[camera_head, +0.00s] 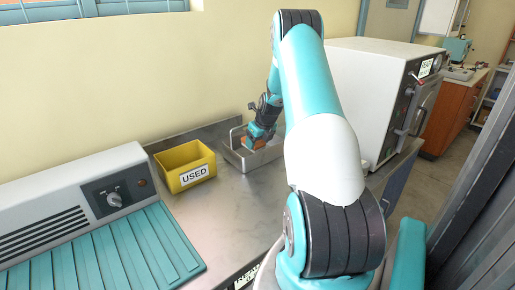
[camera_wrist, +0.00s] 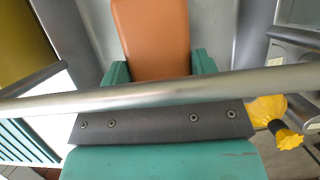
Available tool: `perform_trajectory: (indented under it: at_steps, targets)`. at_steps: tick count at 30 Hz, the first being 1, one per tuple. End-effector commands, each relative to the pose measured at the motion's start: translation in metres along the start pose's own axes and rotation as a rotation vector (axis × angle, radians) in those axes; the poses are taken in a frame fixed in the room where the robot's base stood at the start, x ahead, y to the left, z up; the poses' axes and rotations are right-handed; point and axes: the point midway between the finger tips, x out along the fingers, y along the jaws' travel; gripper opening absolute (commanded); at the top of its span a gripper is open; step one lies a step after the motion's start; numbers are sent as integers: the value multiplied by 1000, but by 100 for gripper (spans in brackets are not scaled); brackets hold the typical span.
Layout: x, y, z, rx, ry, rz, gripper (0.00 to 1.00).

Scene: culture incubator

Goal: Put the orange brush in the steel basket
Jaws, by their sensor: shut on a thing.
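My gripper (camera_head: 260,141) is at the steel basket (camera_head: 236,160) at the back of the bench in the head view. It is shut on the orange brush (camera_wrist: 152,40), whose flat orange body sits between the two teal fingers in the wrist view (camera_wrist: 158,70). In the head view only a small orange patch of the brush (camera_head: 258,144) shows, low at the basket. A metal bar (camera_wrist: 160,92), seemingly the basket's handle, crosses the wrist view in front of my gripper. Whether the brush touches the basket floor is hidden.
A yellow bin marked USED (camera_head: 186,167) stands just left of the basket. A grey unit with teal slats (camera_head: 110,225) fills the left front. A white incubator (camera_head: 372,90) stands to the right. A yellow item (camera_wrist: 270,112) shows at right in the wrist view.

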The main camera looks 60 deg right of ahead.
Motion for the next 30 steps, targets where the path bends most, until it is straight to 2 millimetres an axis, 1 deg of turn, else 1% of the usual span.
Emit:
perform_trajectory:
  at_steps: [4,9,19,20,21,23,30]
  targets:
    - [10,0,-5,0,1,1,35]
    - [31,0,-13,-1,0,0,35]
    - [36,0,-15,-1,-1,0,35]
    - [36,0,-16,-1,0,0,66]
    - [36,0,-15,-1,-1,0,75]
    - [36,0,-15,-1,0,0,88]
    - [35,0,-15,-1,0,0,89]
